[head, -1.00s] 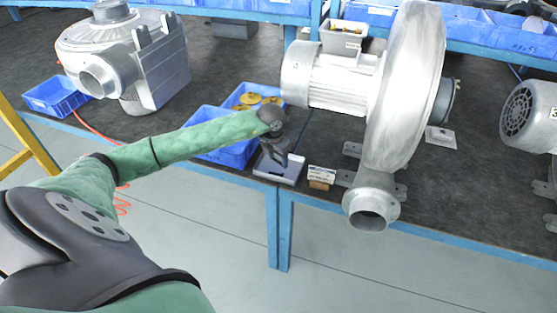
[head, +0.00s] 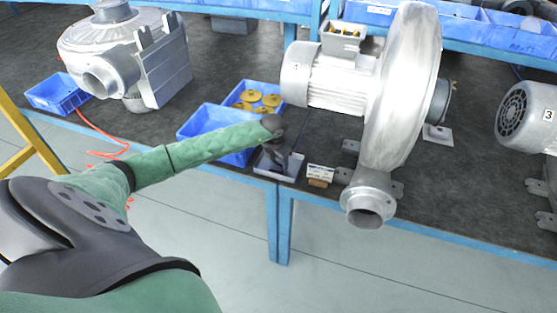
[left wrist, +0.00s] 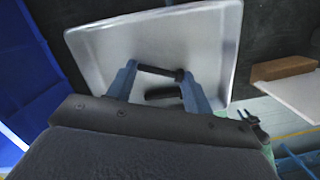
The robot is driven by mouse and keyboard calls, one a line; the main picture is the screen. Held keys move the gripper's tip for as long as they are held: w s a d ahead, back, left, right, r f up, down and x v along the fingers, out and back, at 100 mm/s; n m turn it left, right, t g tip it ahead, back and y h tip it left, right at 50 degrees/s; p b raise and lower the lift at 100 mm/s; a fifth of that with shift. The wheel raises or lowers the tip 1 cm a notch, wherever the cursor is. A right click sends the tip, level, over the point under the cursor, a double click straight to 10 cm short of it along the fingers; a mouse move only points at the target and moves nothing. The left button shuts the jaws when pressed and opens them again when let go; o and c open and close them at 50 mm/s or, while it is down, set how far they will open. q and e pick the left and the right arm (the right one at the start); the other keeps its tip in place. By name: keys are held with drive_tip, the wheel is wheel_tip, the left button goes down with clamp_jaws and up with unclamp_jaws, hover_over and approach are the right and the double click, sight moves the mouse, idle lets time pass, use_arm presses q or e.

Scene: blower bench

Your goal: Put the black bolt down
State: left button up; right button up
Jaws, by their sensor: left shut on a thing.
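My left gripper (head: 276,160) points down over a small pale metal tray (head: 290,172) near the bench's front edge. In the left wrist view, the gripper (left wrist: 160,72) is shut on a black bolt (left wrist: 157,71), which spans the gap between the two blue-grey fingertips. The tray (left wrist: 105,48) lies right behind it, with a raised rim. A second dark bar (left wrist: 163,93) shows between the fingers; I cannot tell whether it is another bolt or a shadow. Whether the held bolt touches the tray is unclear. My right gripper is not in view.
Blue bins (head: 205,119) stand left of the tray, the rear one with several yellow parts (head: 248,96). A small label and brown block (head: 318,182) sit just right. A large blower (head: 400,100) stands beyond them. Another blower (head: 118,62) is at the far left.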

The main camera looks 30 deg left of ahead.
use_arm(q)
drive_tip(key=shift+f, duration=0.1)
drive_tip(key=o, duration=1)
drive_tip(key=shift+c, duration=0.2)
